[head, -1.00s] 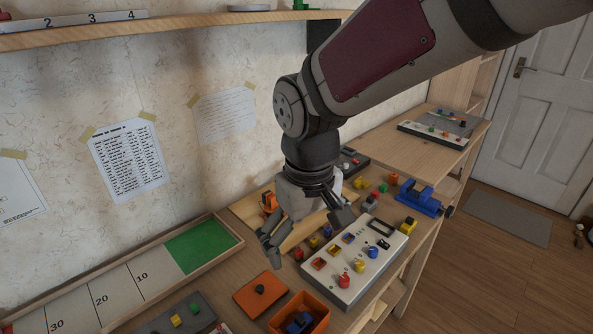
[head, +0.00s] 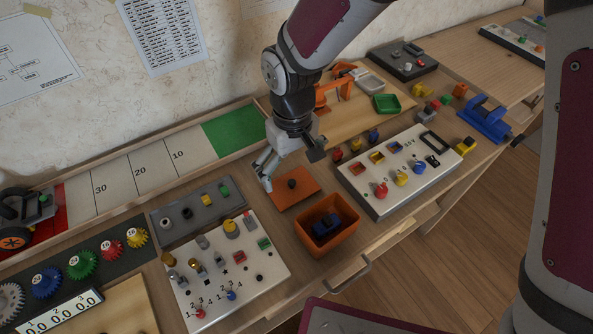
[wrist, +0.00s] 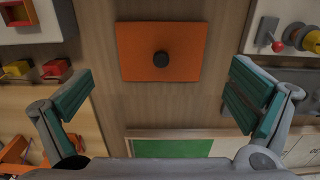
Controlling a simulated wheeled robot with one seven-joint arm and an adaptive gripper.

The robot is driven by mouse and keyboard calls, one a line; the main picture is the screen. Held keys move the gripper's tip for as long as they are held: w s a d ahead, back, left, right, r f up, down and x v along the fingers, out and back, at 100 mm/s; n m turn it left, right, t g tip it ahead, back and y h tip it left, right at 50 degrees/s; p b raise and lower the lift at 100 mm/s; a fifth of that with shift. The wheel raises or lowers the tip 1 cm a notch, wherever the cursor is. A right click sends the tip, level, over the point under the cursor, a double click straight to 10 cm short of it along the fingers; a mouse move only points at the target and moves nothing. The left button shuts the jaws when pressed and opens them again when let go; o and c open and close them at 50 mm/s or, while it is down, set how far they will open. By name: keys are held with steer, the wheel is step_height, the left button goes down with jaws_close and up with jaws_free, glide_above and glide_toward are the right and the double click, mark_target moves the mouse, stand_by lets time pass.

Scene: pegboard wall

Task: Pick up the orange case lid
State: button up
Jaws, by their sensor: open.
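The lid lies beyond the fingertips.
The orange case holds a dark blue object (head: 326,227). A white panel with coloured knobs (head: 401,168) is to the right; another panel with switches (head: 225,268) is to the left. A grey tray with pegs (head: 190,214) stands left of the lid.

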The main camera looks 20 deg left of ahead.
mark_target(293, 182)
steer(key=f, duration=0.5)
steer(key=shift+a+f, duration=0.2)
steer(key=shift+f, duration=0.1)
steer(key=c, duration=1.5)
steer(key=shift+b, duration=0.3)
steer(key=shift+c, duration=0.4)
steer(key=shift+d, duration=0.1)
